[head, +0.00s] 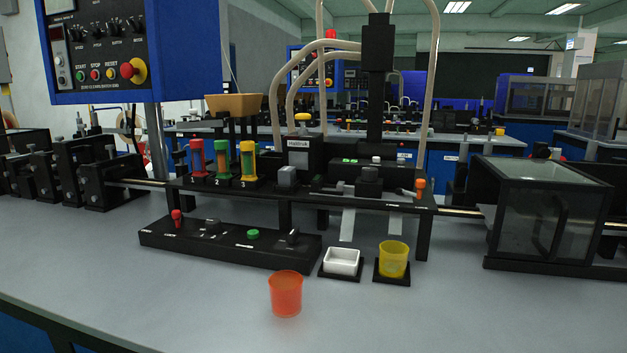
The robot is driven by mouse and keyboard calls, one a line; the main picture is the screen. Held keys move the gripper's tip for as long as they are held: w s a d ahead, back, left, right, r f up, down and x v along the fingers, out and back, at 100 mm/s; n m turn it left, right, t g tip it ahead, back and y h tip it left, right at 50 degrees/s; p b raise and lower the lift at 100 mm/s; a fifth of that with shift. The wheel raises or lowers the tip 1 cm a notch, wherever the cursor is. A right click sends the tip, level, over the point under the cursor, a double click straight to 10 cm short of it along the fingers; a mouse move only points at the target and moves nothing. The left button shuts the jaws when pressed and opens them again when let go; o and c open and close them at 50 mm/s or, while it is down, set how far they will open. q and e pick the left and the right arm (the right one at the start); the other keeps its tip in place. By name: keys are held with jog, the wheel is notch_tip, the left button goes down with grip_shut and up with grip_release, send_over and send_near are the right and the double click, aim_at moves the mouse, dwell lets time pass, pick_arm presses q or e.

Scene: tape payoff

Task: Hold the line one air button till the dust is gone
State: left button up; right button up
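A low black control strip (160,240) lies on the bench at left of centre. It carries a red-topped lever (177,217), a small grey control (212,226), a green push button (253,234) and a small dark lever (291,237). Its labels are too small to read, so I cannot tell which control is the line one air button. Behind it stand coloured columns marked 1, 2 and 3: red (197,158), green (221,160) and yellow (247,161). I cannot make out any dust. Neither gripper is in view.
An orange cup (286,293) stands on the bench before the strip. A white dish (342,261) and a yellow cup (393,259) sit on black pads to its right. A glazed black box (545,215) stands at right. The front right bench is clear.

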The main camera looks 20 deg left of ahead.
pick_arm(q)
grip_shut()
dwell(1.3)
